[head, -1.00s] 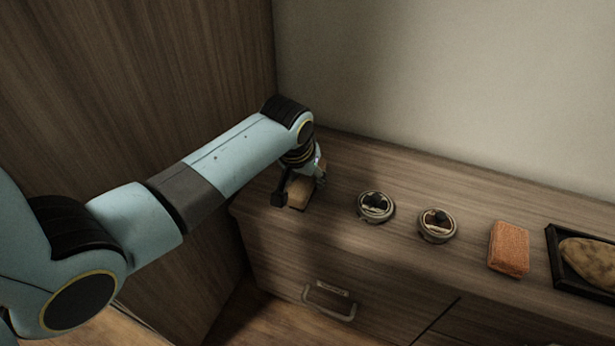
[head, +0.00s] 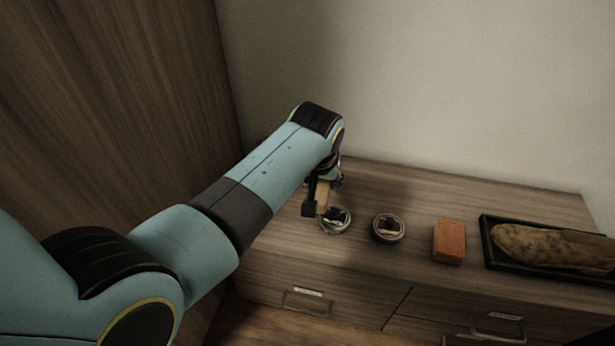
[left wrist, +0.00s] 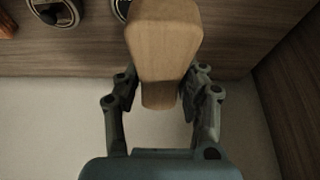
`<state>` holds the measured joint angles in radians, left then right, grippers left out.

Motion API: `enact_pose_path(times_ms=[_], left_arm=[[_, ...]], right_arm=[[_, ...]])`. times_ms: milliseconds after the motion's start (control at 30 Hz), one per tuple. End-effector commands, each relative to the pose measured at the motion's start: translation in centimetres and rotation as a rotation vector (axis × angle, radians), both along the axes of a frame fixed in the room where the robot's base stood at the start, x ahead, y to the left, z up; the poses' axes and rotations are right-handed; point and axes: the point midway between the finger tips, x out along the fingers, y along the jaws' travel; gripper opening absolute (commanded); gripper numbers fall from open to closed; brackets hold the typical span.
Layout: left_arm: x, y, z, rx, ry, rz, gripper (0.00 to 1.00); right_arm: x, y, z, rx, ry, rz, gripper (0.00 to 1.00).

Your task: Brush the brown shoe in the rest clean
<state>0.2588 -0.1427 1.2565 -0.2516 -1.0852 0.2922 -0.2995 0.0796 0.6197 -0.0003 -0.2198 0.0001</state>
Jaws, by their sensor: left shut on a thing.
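The brown shoe (head: 550,246) lies in a dark tray-like rest (head: 487,243) at the right of the cabinet top in the head view. Its surface looks mottled with darker patches. My left gripper (head: 320,190) is shut on a wooden brush (head: 323,196) near the left end of the cabinet top, well left of the shoe. In the left wrist view the brush's pale wooden body (left wrist: 165,40) sits between the two fingers (left wrist: 160,88). Its bristles are hidden. My right gripper is not in view.
Two round tins, the left one (head: 335,220) partly behind the brush and the other (head: 388,229), stand on the cabinet top (head: 410,190). An orange sponge-like block (head: 449,242) sits between the tins and the rest. A wall rises behind; a wooden panel stands at left.

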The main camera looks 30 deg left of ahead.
Motion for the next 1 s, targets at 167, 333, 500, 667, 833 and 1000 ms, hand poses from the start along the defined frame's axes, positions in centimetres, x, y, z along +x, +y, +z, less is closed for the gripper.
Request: enact_pose_path(times_ms=[167,333,500,667,833,1000], left_arm=[[0.04,-0.13,0.05,0.0,0.0,0.0,0.05],[0.03,-0.12,0.04,0.0,0.0,0.0,0.32],[0.03,-0.11,0.04,0.0,0.0,0.0,0.14],[0.02,-0.1,0.04,0.0,0.0,0.0,0.14],[0.02,-0.1,0.04,0.0,0.0,0.0,0.14],[0.04,-0.13,0.06,0.0,0.0,0.0,0.14]], right_arm=[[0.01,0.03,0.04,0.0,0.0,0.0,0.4],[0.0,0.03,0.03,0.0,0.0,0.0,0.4],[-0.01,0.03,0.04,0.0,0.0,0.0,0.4],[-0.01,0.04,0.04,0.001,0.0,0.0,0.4],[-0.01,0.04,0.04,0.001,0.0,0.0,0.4],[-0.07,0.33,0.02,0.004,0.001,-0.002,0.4]])
